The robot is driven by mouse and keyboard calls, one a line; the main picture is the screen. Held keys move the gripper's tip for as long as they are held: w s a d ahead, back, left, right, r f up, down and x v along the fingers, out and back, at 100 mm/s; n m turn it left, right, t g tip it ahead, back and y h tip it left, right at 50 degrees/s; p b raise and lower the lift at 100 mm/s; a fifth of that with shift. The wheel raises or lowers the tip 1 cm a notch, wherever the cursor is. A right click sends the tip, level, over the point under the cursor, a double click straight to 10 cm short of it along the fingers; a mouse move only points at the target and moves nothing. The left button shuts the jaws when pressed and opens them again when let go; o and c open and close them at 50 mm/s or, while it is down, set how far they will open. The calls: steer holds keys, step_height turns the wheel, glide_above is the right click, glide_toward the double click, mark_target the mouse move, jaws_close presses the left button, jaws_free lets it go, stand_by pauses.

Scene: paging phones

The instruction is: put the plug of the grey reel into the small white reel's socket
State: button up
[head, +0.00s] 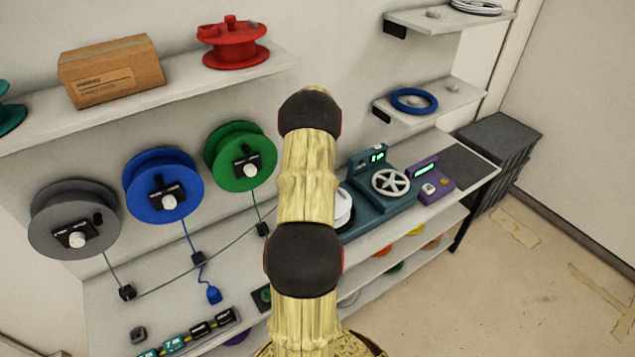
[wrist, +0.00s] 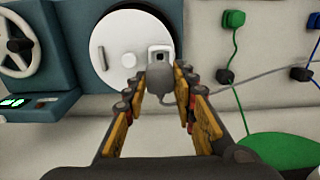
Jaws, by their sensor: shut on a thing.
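The grey reel (head: 75,220) hangs on the wall at the far left of the head view, and its grey cable runs right behind my arm. The small white reel (head: 343,207) is mostly hidden by my arm there. In the wrist view the white reel (wrist: 112,68) shows as a round white disc, with a small pale socket block (wrist: 159,50) near its right edge. My gripper (wrist: 161,84) is shut on the grey plug (wrist: 167,80), close in front of that block. The cable trails right from the plug. I cannot tell whether plug and socket touch.
A teal machine with a spoked wheel (head: 391,183) stands right of the white reel, with a purple device (head: 430,180) beyond. Blue (head: 163,186) and green reels (head: 240,157) hang on the wall. A shelf with a cardboard box (head: 110,70) and red reel (head: 232,43) is above.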

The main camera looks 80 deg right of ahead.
steer(key=shift+f, duration=0.1)
steer(key=shift+f+b, duration=1.25)
steer(key=shift+f, duration=1.1)
steer(key=shift+f+b, duration=0.7)
steer(key=shift+f, duration=0.65)
steer(key=o, duration=1)
steer(key=shift+o, duration=1.3)
steer(key=shift+o, duration=0.9)
steer(key=shift+r, duration=0.15)
